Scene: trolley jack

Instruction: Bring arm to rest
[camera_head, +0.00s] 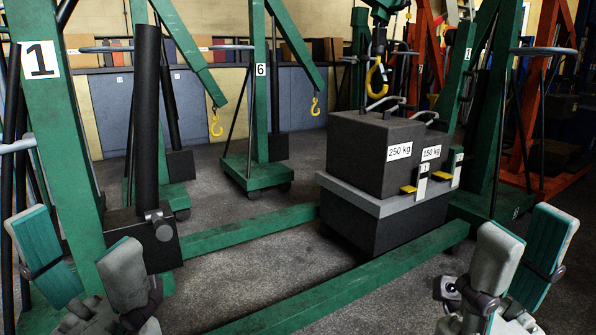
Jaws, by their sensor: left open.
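My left gripper (78,228) is at the bottom left, in front of the green crane post marked 1. Its two fingers with teal pads stand apart, and nothing is between them. My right gripper (527,228) is at the bottom right, in front of a green crane leg and the floor. Its two fingers point up with a visible gap and hold nothing. The dark block marked 250 kg (362,162) rests on a grey-topped base beside a block marked 150 kg (431,143). A yellow hook (377,76) hangs above the blocks; whether it touches a handle is unclear.
Green crane legs (335,292) run along the floor on both sides of the weights. A black cylinder (146,120) stands at the left. More green cranes, including one marked 6 (261,70), and a red-orange one (540,95) stand behind. Open floor (245,272) lies between the legs.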

